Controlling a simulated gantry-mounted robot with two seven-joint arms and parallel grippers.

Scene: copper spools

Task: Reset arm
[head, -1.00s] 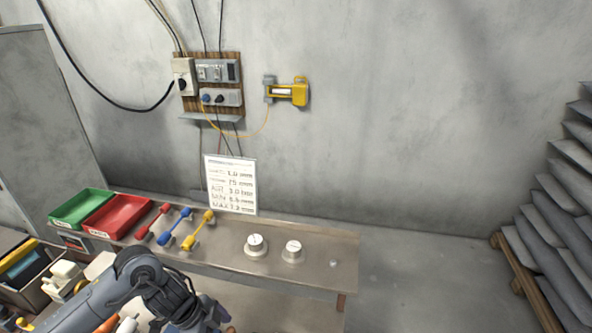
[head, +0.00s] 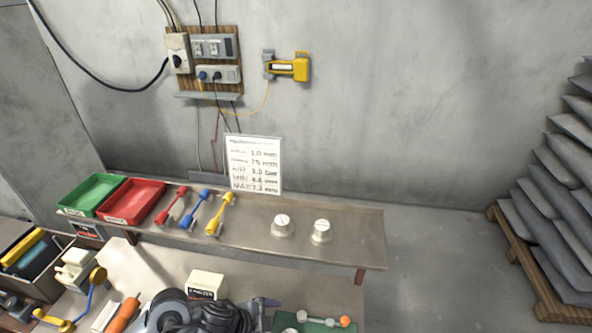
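No gripper can be made out in the head view. A grey and black rounded shape (head: 205,314) at the bottom edge looks like part of my arm, but it is cut off by the frame. A red (head: 172,207), a blue (head: 195,209) and a yellow (head: 220,214) double-ended piece lie side by side on the raised metal shelf (head: 350,228). Another piece with an orange end (head: 344,321) lies on a green mat (head: 290,320) at the bottom edge.
A green tray (head: 65,207) and a red tray (head: 155,188) stand at the shelf's left. A small white box (head: 206,285) and an orange-handled tool (head: 124,314) are on the bench below. Grey sacks (head: 565,190) are stacked at right.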

